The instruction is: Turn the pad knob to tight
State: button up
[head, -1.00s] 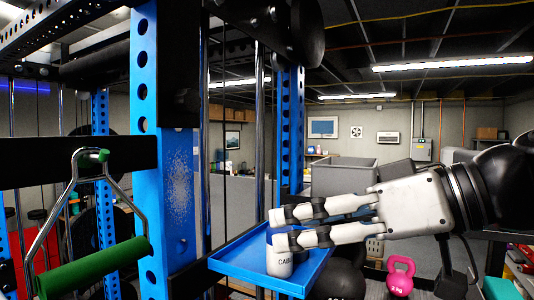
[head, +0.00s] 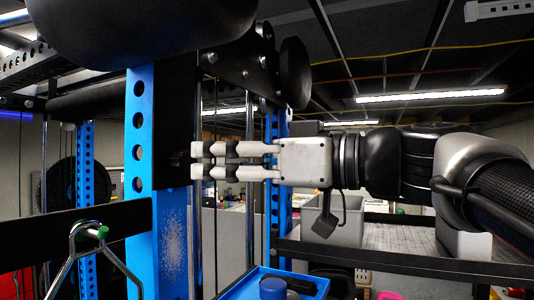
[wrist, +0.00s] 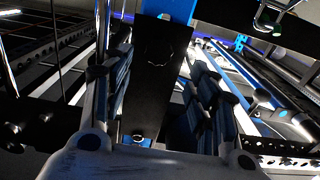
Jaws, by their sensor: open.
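A small dark knob (head: 180,158) shows at the black bracket (head: 175,115) on the blue rack upright, just left of my fingertips. Its marks and setting are too dark to read. A large black pad (head: 140,25) is above. My gripper (head: 197,161) points left, level with the knob, with its two fingers apart and nothing between them. I cannot tell whether the fingertips touch the knob. In the wrist view the black bracket (wrist: 160,60) lies beyond the gap between my fingers (wrist: 158,85), with a faint dark round shape on it.
A blue tray (head: 240,290) with a blue-capped bottle (head: 272,289) is below my gripper. The blue upright (head: 140,150) and a black crossbar (head: 60,235) stand close on the left.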

aim_at(188, 160)
jog(key=p+x, duration=0.1)
jog(key=x, duration=0.4)
jog(key=shift+w+a, duration=0.1)
jog(key=shift+a, duration=0.1)
jog(key=shift+w+a, duration=0.1)
jog(key=shift+w, duration=0.05)
jog(key=shift+c, duration=0.3)
jog(key=c, duration=1)
